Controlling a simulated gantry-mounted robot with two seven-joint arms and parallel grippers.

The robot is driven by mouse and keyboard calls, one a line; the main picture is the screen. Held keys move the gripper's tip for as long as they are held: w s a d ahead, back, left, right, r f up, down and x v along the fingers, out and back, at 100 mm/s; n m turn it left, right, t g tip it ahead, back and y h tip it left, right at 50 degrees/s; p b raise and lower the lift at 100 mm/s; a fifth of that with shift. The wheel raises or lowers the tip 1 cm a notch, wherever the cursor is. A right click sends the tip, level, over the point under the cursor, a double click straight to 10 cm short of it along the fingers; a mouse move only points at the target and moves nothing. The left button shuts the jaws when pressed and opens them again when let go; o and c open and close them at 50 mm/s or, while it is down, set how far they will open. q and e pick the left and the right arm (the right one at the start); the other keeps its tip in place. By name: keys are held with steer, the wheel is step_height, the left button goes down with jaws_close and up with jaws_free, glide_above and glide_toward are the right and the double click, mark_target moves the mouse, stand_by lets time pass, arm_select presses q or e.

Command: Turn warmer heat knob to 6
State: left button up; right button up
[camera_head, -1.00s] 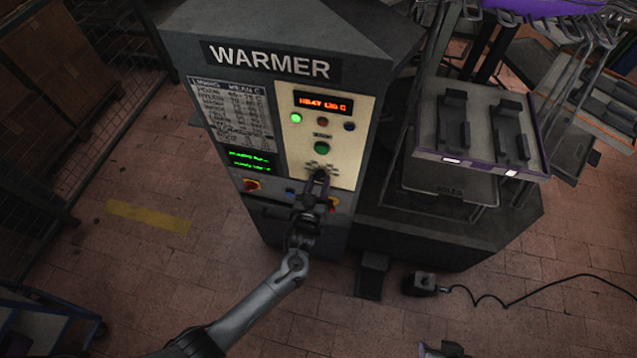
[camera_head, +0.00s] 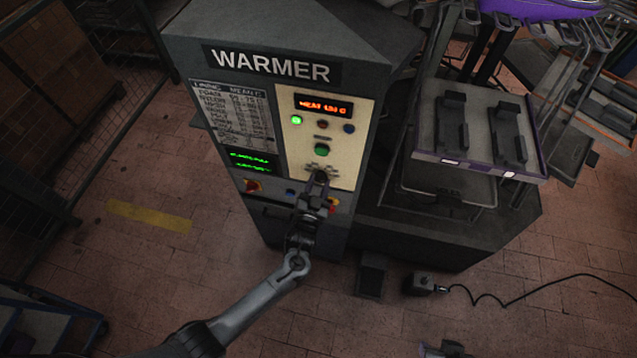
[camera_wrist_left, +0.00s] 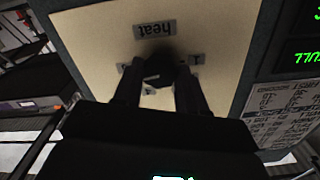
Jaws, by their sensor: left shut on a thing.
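The grey warmer (camera_head: 345,45) stands in the middle of the head view, with a cream control panel (camera_head: 345,120). My left gripper (camera_head: 319,178) is at the bottom of that panel. In the left wrist view the dark heat knob (camera_wrist_left: 159,70) sits between the two fingers of the gripper (camera_wrist_left: 158,85), below an upside-down "heat" label (camera_wrist_left: 155,29). The gripper is shut on the knob. Small number plates show around the knob; the fingers partly hide them, and the pointer's setting cannot be read. My right gripper is not clearly in view.
A red-lit display (camera_head: 323,105), several lamps and a green button (camera_head: 321,150) sit above the knob. A rack with a tray (camera_head: 480,160) stands to the right. Open brick floor lies in front.

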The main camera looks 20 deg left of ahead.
arm_select(q)
steer(key=shift+m, duration=0.6)
steer(key=o, duration=1.1)
steer(key=shift+c, duration=0.2)
steer(key=shift+s, duration=0.15)
steer(key=shift+s, duration=0.2)
steer(key=s+d, duration=0.1)
steer(key=s, duration=0.9)
steer(key=shift+d, duration=0.15)
